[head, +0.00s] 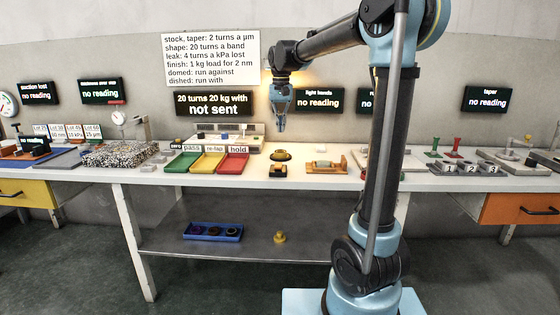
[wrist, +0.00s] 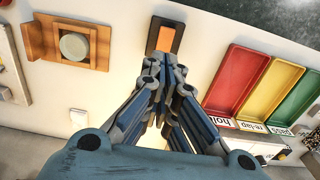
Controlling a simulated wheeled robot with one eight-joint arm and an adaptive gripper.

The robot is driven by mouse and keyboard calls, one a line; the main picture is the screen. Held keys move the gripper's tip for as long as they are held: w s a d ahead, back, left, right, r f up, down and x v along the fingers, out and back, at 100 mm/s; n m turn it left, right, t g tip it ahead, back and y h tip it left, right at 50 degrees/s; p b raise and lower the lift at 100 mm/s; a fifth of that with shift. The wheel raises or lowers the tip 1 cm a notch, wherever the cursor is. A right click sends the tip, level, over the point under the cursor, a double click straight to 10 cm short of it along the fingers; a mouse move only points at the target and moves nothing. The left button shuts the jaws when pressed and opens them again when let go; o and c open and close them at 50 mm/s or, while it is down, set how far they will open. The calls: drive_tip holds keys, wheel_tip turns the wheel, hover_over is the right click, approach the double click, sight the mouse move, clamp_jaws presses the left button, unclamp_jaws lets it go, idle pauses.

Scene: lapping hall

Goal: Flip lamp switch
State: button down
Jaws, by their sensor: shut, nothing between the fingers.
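A small black switch box with an orange rocker (head: 278,170) sits near the front edge of the white bench; it looks like the lamp switch. In the wrist view the orange rocker (wrist: 165,39) lies just beyond my fingertips, slightly right of them. My gripper (head: 281,128) hangs above the bench, pointing down, over and behind the switch. In the wrist view my gripper (wrist: 151,64) has its fingers together with nothing between them. It appears apart from the switch. A warm glow shows on the wall behind my gripper; the lamp itself is hidden.
Green, yellow and red trays (head: 233,164) stand left of the switch. A wooden holder with a round piece (head: 325,166) stands to its right. A black and yellow round item (head: 281,155) is behind it. A blue tray (head: 213,232) lies on the lower shelf.

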sight(278, 165)
drive_tip(key=shift+w+a+r, duration=0.1)
drive_tip(key=shift+w+a, duration=0.25)
drive_tip(key=shift+a, duration=0.2)
wheel_tip(278, 165, down, 14)
drive_tip(key=shift+f, duration=0.1)
idle(0.6)
drive_tip(key=shift+s, duration=0.1)
